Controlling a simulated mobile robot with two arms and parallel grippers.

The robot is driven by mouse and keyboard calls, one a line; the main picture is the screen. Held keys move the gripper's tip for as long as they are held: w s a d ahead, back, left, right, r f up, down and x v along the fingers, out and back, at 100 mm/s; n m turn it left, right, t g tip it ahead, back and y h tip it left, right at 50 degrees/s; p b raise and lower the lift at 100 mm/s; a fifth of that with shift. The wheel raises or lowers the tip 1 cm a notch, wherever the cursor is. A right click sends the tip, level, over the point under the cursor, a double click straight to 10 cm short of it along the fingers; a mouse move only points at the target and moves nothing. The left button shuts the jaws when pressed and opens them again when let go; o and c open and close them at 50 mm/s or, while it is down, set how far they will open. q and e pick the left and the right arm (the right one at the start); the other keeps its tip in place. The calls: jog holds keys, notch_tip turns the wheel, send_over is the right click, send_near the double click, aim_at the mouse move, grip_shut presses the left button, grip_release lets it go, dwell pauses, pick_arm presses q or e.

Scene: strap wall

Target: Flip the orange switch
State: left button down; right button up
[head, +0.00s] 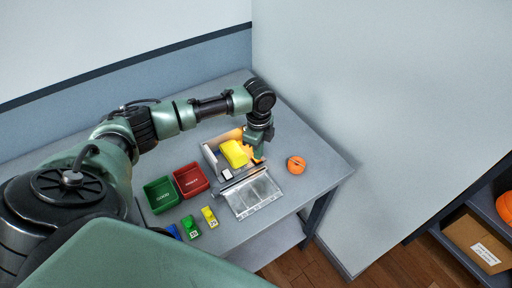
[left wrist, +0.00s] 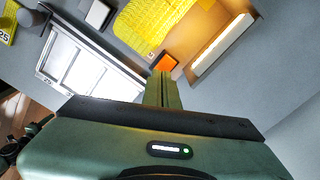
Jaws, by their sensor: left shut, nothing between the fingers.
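The orange switch (left wrist: 164,63) is a small orange square inside an open grey box (head: 212,163), beside a yellow ribbed thing (left wrist: 152,22). In the head view the yellow thing (head: 234,153) lies in the box, and orange shows by my gripper. My left gripper (head: 257,153) points down at the box's right end. In the left wrist view its fingers (left wrist: 162,88) are together and empty, tips right at the switch's near edge. I cannot tell whether they touch it. The switch's lower part may be hidden by the fingertips. My right gripper is not in view.
A clear framed panel (head: 252,194) lies before the box. A lit bar (left wrist: 222,43) is right of the switch. A green bin (head: 161,194), red bin (head: 190,179) and small numbered blocks stand left. A round orange object (head: 296,165) sits right, near the wall.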

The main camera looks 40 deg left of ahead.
pick_arm(q)
jog(key=shift+f+b, duration=0.45)
jog(key=shift+f, duration=0.55)
jog(key=shift+s+r, duration=0.1)
jog(key=shift+s, duration=0.05)
notch_tip(320, 180, up, 8)
jog(key=p, duration=0.8)
dwell(0.4)
